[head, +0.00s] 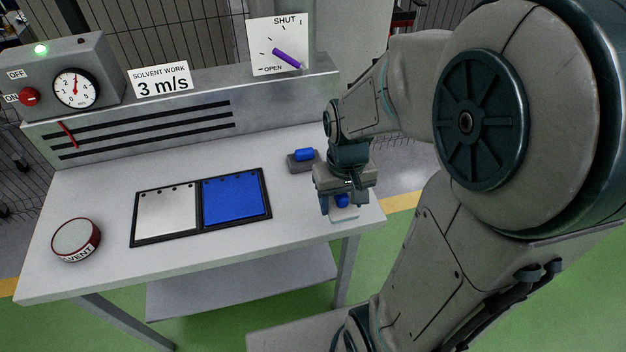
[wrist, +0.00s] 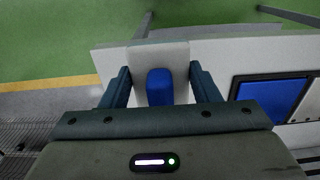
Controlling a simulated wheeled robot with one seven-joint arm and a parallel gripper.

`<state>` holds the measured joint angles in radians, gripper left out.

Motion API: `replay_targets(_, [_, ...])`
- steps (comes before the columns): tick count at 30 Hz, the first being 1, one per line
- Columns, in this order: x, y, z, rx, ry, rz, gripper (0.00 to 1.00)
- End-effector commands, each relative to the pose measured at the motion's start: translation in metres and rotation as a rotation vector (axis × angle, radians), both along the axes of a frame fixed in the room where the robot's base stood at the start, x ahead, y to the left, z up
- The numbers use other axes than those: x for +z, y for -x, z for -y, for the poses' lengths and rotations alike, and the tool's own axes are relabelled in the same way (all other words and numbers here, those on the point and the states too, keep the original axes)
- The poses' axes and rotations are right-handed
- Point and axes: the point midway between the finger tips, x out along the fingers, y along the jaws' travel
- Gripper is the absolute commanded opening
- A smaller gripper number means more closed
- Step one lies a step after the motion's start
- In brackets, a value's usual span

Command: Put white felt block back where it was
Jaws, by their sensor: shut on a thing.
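The white felt block (head: 343,214) has a blue grip on top and is at the right front corner of the bench. In the wrist view the block (wrist: 160,55) shows pale, with its blue grip (wrist: 160,88) between the fingers. My gripper (head: 342,203) is shut on the block by this grip; the fingers also show in the wrist view (wrist: 160,82). I cannot tell whether the block touches the bench top or hangs just above it. A grey block (head: 300,166) with a similar blue grip rests on the bench, behind and left of my gripper.
A black frame holds a silver panel (head: 167,212) and a blue panel (head: 234,197) mid-bench. A round red-rimmed tin (head: 76,240) stands at the left. A slotted back box (head: 150,125) carries a gauge (head: 75,88) and a shut/open dial plate (head: 278,45). The bench front between tin and gripper is clear.

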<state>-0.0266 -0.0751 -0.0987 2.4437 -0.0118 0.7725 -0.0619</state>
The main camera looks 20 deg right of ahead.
Motion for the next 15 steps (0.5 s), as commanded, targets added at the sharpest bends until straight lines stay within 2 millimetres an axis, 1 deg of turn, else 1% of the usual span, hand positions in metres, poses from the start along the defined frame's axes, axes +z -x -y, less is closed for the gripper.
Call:
replay_targets(9, [-0.029, -0.048, -0.012, 0.002, 0.0, -0.003, 0.34])
replay_targets(15, [-0.045, -0.073, -0.019, 0.001, 0.001, -0.002, 0.34])
